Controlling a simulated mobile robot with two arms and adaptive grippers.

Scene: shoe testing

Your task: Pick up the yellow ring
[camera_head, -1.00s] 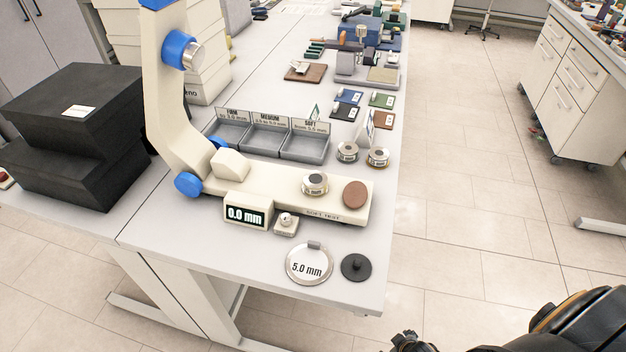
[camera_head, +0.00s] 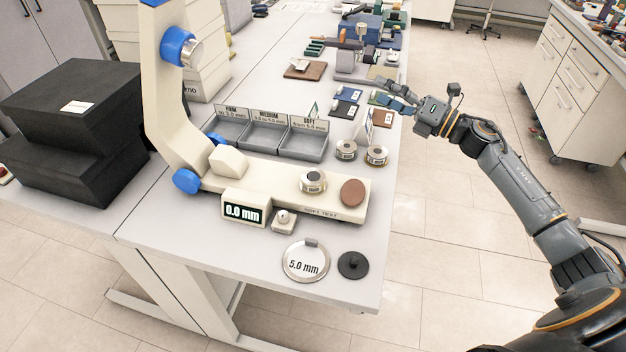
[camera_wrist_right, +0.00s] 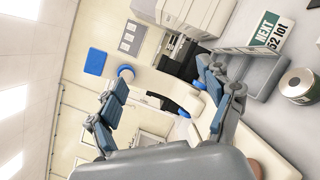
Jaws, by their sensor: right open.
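I cannot make out a yellow ring in either view. Three small metal ring-shaped pieces show in the head view: one on the cream tester's base (camera_head: 312,181), and two on the table near its right edge (camera_head: 346,150) (camera_head: 377,155). My right gripper (camera_head: 385,95) is open and empty, above the table's right edge beyond these pieces, over the small coloured cards. In the right wrist view its spread blue-padded fingers (camera_wrist_right: 160,78) have nothing between them; a metal piece (camera_wrist_right: 299,84) stands at the right. My left gripper is out of view.
The cream tester (camera_head: 280,188) with its tall arm stands mid-table. Grey sorting trays (camera_head: 265,138) are behind it. A 5.0 mm disc (camera_head: 305,262) and black knobbed disc (camera_head: 353,265) lie in front. Black boxes (camera_head: 70,130) stand left.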

